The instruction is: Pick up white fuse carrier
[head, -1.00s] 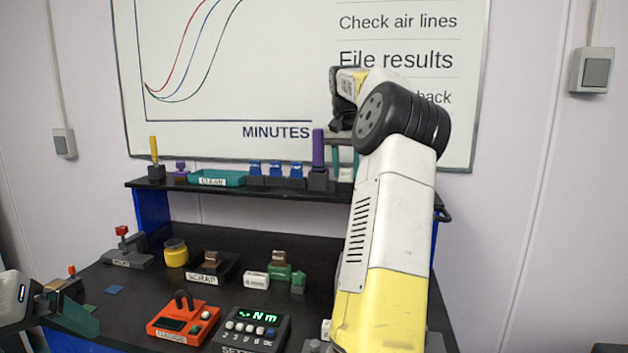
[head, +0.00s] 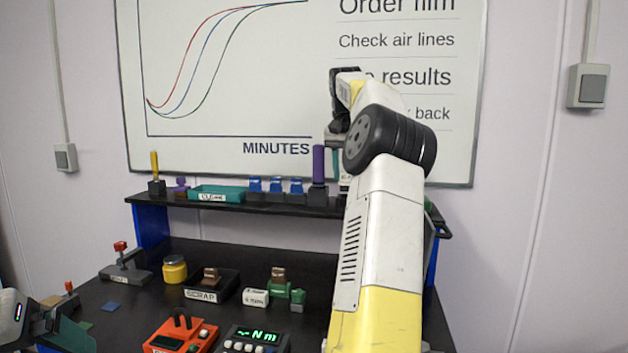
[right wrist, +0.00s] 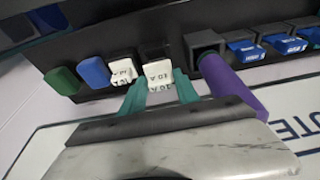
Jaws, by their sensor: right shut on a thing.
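In the right wrist view, a white fuse carrier (right wrist: 160,86) with black lettering sits between the teal fingers of my right gripper (right wrist: 159,90). The fingers are shut on it, at the edge of the dark shelf. A second white lettered piece (right wrist: 122,71) is in the row to its left. In the head view, my right gripper (head: 339,152) is at the shelf's right part, and my own arm hides most of the carrier. My left gripper (head: 72,333) is low at the left edge; its finger gap is unclear.
The purple handle (right wrist: 233,86) stands close beside the right fingers. Blue pieces in holders (head: 275,186) and a teal tray (head: 217,192) share the shelf. The bench below holds a scrap tray (head: 230,285), an orange device (head: 180,337) and a torque display (head: 255,340).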

